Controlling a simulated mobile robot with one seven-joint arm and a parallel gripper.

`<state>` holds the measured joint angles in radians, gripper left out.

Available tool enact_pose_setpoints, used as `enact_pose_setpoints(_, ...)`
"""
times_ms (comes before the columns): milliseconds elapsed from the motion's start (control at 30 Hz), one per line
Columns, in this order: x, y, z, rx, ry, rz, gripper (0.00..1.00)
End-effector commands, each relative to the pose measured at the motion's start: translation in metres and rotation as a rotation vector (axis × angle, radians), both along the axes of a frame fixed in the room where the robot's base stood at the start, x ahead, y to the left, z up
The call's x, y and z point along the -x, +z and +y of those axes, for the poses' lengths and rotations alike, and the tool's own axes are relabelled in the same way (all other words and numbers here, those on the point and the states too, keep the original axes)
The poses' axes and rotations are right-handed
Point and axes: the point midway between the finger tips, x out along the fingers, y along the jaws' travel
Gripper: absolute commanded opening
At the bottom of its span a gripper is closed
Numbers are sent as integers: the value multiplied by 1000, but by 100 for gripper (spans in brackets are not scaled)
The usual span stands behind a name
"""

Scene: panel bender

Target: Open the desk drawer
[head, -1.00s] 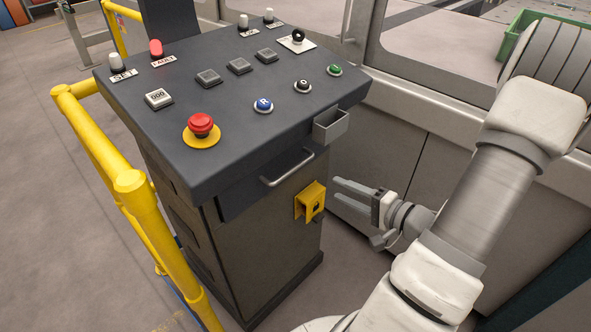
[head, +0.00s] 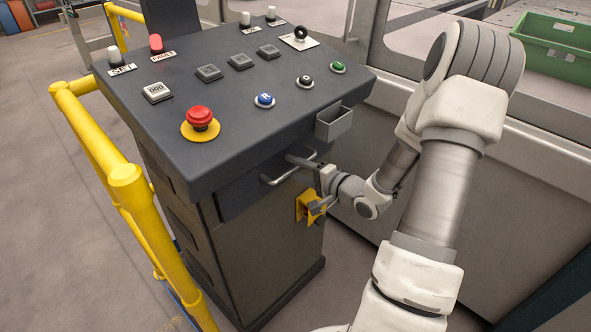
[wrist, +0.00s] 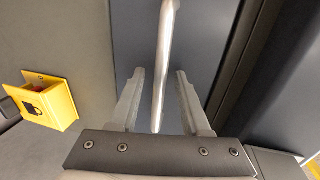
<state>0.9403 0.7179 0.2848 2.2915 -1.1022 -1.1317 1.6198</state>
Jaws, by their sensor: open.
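The desk drawer (head: 250,190) is a dark front panel under the sloped top of the control desk (head: 225,100). It looks shut. Its handle (head: 288,170) is a pale metal bar. My gripper (head: 299,163) is at the right end of the handle in the head view. In the wrist view the handle (wrist: 164,60) runs lengthwise between the two open fingers of my gripper (wrist: 158,80), with gaps on both sides. No contact shows. The fingertips are partly hidden by the handle and the desk edge in the head view.
A yellow lock bracket (head: 306,208) sticks out just below my gripper; it also shows in the wrist view (wrist: 45,100). A small grey bin (head: 334,124) hangs on the desk edge above. A yellow rail (head: 125,185) stands left. Buttons, including a red stop (head: 200,118), cover the top.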

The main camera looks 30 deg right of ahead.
Motion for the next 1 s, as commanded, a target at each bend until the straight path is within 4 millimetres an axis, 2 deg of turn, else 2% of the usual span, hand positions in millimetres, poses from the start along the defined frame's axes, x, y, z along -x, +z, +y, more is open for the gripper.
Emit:
enact_pose_setpoints(233,-1,0,0,0,0,0,47)
enact_pose_setpoints(500,0,0,0,0,0,0,0)
enact_pose_setpoints(1000,0,0,0,0,0,0,0)
